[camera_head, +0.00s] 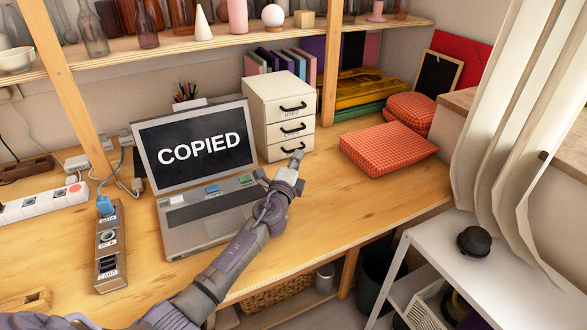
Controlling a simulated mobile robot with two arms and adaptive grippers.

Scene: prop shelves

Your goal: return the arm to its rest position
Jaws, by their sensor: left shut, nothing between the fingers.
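My left gripper (294,160) is shut and empty. Its arm comes in from the lower left and reaches over the right edge of the laptop. The fingertips show just in front of the small white drawer unit (263,104); I cannot tell whether they touch it. The open laptop (172,232) has "COPIED" on its screen, and the arm hides part of its keyboard side. My right gripper is not in view.
A hub box (109,262) with a blue plug stands left of the laptop. Red checked cushions (385,147) lie right of the drawers. A shelf (190,43) with bottles runs above. A white side table (440,242) stands at right. The desk's right front is clear.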

